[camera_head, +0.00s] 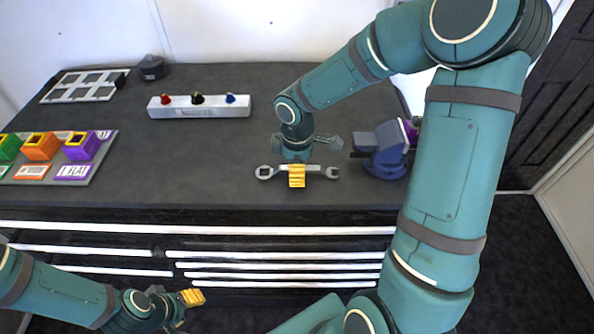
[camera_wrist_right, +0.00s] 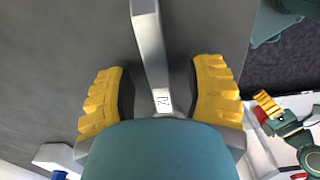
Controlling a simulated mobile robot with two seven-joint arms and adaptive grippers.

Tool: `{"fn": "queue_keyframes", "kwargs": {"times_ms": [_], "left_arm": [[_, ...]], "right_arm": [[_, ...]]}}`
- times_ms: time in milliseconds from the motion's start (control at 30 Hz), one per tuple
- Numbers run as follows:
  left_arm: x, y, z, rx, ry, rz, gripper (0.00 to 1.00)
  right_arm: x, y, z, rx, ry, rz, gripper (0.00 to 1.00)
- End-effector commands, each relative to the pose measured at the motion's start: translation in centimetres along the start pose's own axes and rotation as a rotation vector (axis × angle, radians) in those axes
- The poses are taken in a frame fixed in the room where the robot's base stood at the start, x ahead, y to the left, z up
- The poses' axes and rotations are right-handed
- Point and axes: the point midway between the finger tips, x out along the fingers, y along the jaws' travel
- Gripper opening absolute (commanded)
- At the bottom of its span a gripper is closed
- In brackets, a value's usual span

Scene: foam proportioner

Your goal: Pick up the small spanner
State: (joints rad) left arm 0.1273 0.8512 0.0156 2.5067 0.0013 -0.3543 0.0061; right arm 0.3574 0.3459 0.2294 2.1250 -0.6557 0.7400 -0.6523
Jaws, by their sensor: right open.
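The small spanner (camera_head: 318,170) is silver-grey and lies crosswise near the front edge of the dark bench. My right gripper (camera_head: 297,176) is over its middle, pointing down. In the right wrist view, the spanner (camera_wrist_right: 151,52) runs between the two yellow finger pads of my right gripper (camera_wrist_right: 160,95). The gripper is open, with gaps on both sides of the shaft. A small white label shows on the shaft; the teal gripper body hides the end beyond it. My left gripper (camera_head: 190,298) is low at the front left, away from the spanner; its opening is unclear.
A blue vise (camera_head: 383,150) stands just right of the spanner. A white bar with coloured knobs (camera_head: 198,112) lies behind. A tray of coloured blocks (camera_head: 104,152) is at left, and a grey-white panel (camera_head: 83,87) at back left. Bench left of the spanner is clear.

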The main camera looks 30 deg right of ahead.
Motion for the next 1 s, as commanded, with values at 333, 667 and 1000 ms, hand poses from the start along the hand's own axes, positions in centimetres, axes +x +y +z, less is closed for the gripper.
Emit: {"fn": "queue_keyframes", "kwargs": {"times_ms": [333,667,1000], "left_arm": [[0.0,0.0,0.0,0.000,0.000,0.000,0.47],[-0.1,0.0,0.0,0.000,0.001,0.000,0.47],[-1.4,0.5,-0.6,-0.004,0.013,-0.001,0.47]], "right_arm": [[0.0,0.0,0.0,0.000,0.000,0.000,0.00],[-0.2,0.0,0.0,0.000,0.000,-0.001,0.00],[-5.9,0.1,-0.1,0.000,0.002,0.004,0.00]]}}
